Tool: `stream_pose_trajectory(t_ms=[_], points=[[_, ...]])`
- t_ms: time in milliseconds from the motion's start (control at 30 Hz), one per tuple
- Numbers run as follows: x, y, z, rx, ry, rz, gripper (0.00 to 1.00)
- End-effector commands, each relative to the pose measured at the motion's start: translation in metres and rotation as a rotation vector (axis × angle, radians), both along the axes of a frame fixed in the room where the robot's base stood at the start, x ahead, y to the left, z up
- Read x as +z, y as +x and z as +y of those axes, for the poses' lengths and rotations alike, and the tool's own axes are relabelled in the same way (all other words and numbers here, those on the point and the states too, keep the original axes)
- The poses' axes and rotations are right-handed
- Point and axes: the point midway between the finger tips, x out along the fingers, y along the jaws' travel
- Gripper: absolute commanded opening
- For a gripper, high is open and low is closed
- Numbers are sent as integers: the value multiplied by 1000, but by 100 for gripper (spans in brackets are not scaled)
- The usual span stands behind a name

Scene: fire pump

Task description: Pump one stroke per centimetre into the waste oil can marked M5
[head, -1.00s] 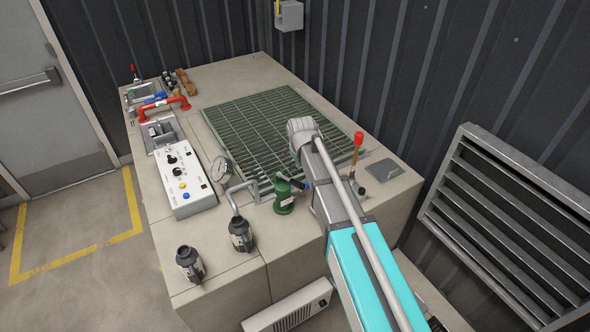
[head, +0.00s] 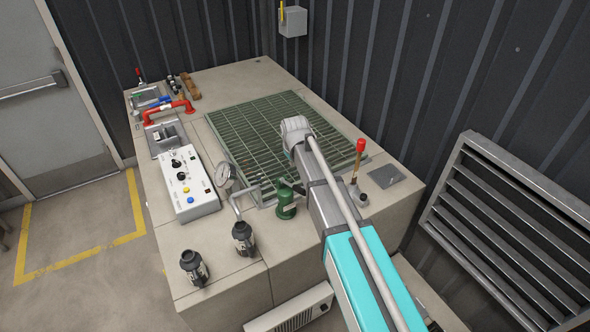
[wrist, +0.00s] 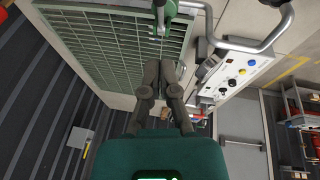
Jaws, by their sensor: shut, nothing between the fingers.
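Two dark cans with pale labels stand at the bench's front left: one at the corner (head: 194,267), the other (head: 243,238) under the bent spout pipe. I cannot read their markings, so I cannot tell which is M5. The green pump body (head: 286,202) stands at the front edge of the grating, partly beside my arm. A red-knobbed lever (head: 359,158) stands upright to its right. In the wrist view my gripper (wrist: 160,66) is shut and empty over the grating, with green pump parts (wrist: 166,12) beyond its tips. My arm hides the gripper in the head view.
A round gauge (head: 226,174) rises near the spout. A white control box (head: 188,185) and red pipe (head: 168,111) line the left side. The green grating (head: 250,125) fills the bench middle. A louvred vent (head: 510,225) is at right.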

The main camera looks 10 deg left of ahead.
Motion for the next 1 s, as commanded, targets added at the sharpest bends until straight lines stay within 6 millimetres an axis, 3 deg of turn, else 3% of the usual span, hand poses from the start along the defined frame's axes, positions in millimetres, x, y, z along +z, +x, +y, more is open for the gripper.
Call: stream_pose_trajectory(t_ms=[1000], points=[[-74,24,5,-1,0,0,0]])
